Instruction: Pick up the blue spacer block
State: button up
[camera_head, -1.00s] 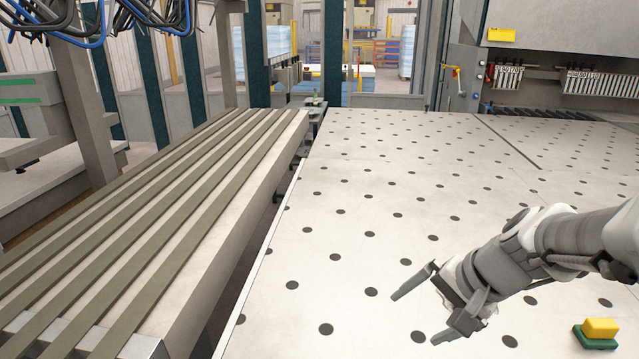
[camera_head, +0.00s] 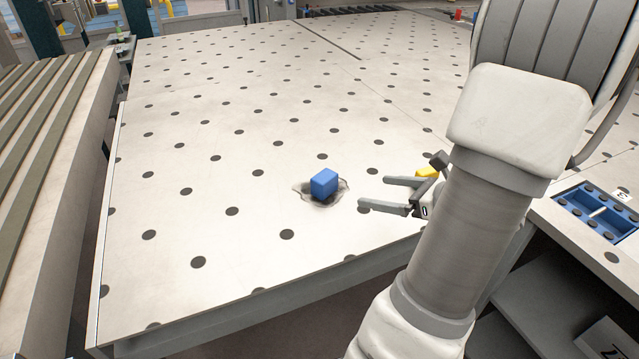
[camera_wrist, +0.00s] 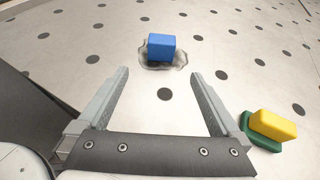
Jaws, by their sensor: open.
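The blue spacer block (camera_head: 324,184) sits on the white table with black dots, on top of a crumpled grey patch (camera_head: 309,190). In the wrist view the block (camera_wrist: 161,46) is ahead of my fingers, roughly centred between their lines and beyond the tips. My gripper (camera_head: 373,194) is open and empty, to the right of the block and apart from it, with its fingers pointing toward it. The gripper's two fingers (camera_wrist: 158,75) are spread wide in the wrist view.
A yellow block (camera_wrist: 272,124) on a green base (camera_wrist: 262,138) lies right of my gripper, close to the right finger. A blue tray (camera_head: 590,229) is at the right on a side bench. A slatted bench (camera_head: 50,150) stands left. The table left of the block is clear.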

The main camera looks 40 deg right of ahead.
aim_at(331, 184)
jog(key=b+x, duration=0.1)
jog(key=x, duration=1)
jog(key=shift+w+f, duration=0.25)
jog(key=shift+w, duration=0.05)
jog(key=shift+x, duration=2.75)
jog(key=shift+d+f, duration=0.1)
jog(key=c, duration=1.4)
jog(key=shift+o, duration=0.2)
